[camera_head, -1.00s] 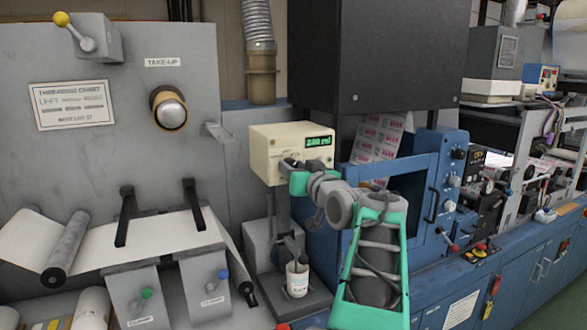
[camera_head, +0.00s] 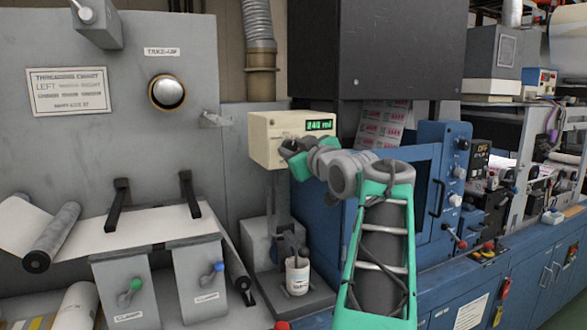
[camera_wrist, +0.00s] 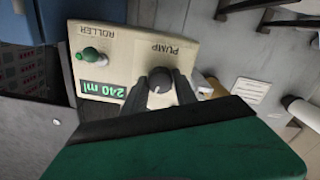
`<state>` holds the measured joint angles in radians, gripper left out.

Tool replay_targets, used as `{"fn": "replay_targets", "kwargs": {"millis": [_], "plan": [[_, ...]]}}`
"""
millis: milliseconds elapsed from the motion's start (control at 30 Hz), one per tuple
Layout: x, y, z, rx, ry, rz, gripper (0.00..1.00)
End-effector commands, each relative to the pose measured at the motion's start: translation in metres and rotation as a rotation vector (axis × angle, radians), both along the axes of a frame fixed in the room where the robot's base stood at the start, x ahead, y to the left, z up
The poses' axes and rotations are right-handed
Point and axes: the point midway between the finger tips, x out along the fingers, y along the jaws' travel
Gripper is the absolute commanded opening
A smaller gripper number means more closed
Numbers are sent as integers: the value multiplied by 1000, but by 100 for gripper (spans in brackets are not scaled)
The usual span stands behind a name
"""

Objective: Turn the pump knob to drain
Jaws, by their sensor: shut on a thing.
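The cream pump box (camera_head: 266,137) stands on a grey post, with a green display (camera_head: 320,125) reading "240 ml". In the wrist view the box (camera_wrist: 120,58) is seen turned over, with "PUMP" and "ROLLER" labels. The dark round pump knob (camera_wrist: 160,79) sits under the PUMP label. My gripper (camera_wrist: 162,92) is shut on the knob, a finger at each side. In the head view my gripper (camera_head: 290,146) is at the box front and hides the knob. The knob's pointer and any drain mark cannot be made out.
A white cup (camera_head: 297,276) stands below the box. A dark cabinet (camera_head: 375,50) hangs above right, and a blue machine housing (camera_head: 425,165) stands right of my arm.

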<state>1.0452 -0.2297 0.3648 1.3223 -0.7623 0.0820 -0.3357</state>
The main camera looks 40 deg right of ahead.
Motion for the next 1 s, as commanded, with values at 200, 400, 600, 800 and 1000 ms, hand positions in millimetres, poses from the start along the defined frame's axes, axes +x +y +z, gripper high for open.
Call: {"fn": "replay_targets", "kwargs": {"millis": [200,400,600,800,1000], "plan": [[0,0,-6,-199,56,-1,0],[0,0,-4,-383,109,-1,0],[0,0,-4,-564,163,0,0],[0,0,-3,-734,215,-1,0],[0,0,-2,-873,255,-1,0]]}}
